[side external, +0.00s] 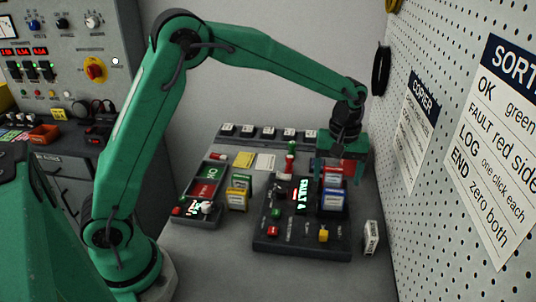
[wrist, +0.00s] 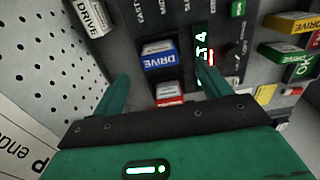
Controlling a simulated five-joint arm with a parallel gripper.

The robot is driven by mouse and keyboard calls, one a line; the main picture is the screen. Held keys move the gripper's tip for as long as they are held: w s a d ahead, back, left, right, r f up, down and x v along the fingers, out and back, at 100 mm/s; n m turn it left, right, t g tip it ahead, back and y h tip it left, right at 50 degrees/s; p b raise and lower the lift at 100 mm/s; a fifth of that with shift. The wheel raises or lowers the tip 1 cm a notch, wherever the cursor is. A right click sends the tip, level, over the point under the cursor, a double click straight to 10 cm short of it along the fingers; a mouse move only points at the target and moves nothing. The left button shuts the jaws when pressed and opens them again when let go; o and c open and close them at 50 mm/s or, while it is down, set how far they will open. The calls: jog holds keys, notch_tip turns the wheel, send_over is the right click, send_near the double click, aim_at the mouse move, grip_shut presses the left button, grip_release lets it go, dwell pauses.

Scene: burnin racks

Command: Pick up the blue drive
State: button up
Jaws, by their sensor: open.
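The blue drive (side external: 334,200) stands in the right part of the dark copier panel (side external: 290,247), with a white label facing front. In the wrist view the blue drive (wrist: 160,60) lies ahead between the two green fingers, slightly above the fingertips' line. My gripper (side external: 339,178) is open above and behind it, fingers pointing down. In the wrist view my gripper (wrist: 163,76) holds nothing. A red drive (wrist: 168,94) sits just behind the blue one, closer to my palm. It also shows beneath my gripper in the side view (side external: 333,180), partly hidden.
A white drive (side external: 371,238) stands at the panel's right. Yellow and green drives (side external: 238,195) stand left of the panel, beside a second dark unit (side external: 205,215). The pegboard wall (side external: 440,150) rises close on the right. The front table is clear.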

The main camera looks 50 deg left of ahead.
aim_at(335, 191)
jog(key=shift+f, duration=1.25)
jog(key=shift+f, duration=0.1)
jog(key=shift+f, duration=2.45)
jog(key=shift+c, duration=0.5)
jog(key=shift+w, duration=0.1)
jog(key=c, duration=1.1)
jog(key=shift+r, duration=0.15)
